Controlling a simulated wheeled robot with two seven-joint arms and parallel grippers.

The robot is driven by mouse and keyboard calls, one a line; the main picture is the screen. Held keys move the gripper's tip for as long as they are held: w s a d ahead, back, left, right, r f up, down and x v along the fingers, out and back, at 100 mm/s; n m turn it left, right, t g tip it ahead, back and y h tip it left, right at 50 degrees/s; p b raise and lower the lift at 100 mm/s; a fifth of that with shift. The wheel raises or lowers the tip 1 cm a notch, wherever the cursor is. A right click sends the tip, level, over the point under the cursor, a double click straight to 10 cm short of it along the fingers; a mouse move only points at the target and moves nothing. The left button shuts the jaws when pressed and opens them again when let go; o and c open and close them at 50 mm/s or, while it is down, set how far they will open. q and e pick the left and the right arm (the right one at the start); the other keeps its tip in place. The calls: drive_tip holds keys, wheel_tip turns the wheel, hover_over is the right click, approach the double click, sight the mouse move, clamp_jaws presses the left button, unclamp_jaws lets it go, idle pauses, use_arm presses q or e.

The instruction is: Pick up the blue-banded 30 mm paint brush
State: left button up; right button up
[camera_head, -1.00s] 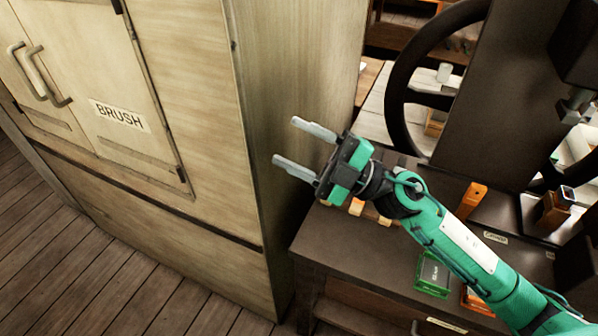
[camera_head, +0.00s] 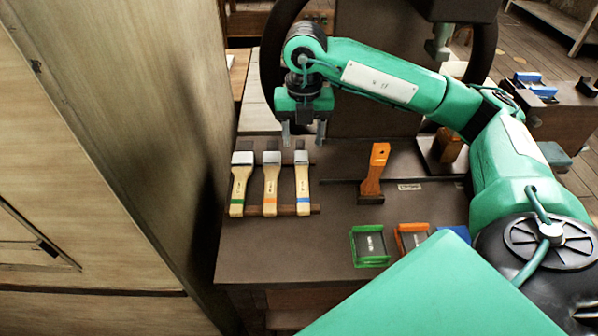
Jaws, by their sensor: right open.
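The blue-banded brush (camera_head: 302,186) lies on the brown bench, the rightmost of three wooden-handled brushes, with its bristles toward the back and its blue band near the handle's front end. The orange-banded brush (camera_head: 271,184) and the green-banded brush (camera_head: 240,190) lie to its left. My right gripper (camera_head: 303,142) is open and empty, pointing down, over the bristle end of the blue-banded brush. Its height above the brush is hard to tell. My left gripper is not in view.
The brushes lie across dark rails (camera_head: 262,211). An orange-handled tool (camera_head: 375,170) stands to their right. A green tray (camera_head: 370,247) and an orange tray (camera_head: 411,237) sit nearer the front. A handwheel (camera_head: 270,60) is behind my gripper; a tall wooden cabinet (camera_head: 120,130) borders the left.

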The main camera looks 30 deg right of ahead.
hover_over(302, 183)
drive_tip(key=f, duration=0.8)
drive_tip(key=shift+w+d, duration=0.15)
drive_tip(key=shift+d, duration=0.15)
drive_tip(key=shift+s+a+f, duration=0.1)
drive_tip(key=shift+a+f, duration=0.05)
drive_tip(key=shift+f, duration=1.25)
drive_tip(key=shift+s+a+f, duration=0.1)
drive_tip(key=shift+f, duration=1.3)
drive_tip(key=c, duration=1)
drive_tip(key=shift+c, duration=0.6)
drive_tip(key=shift+r, duration=0.15)
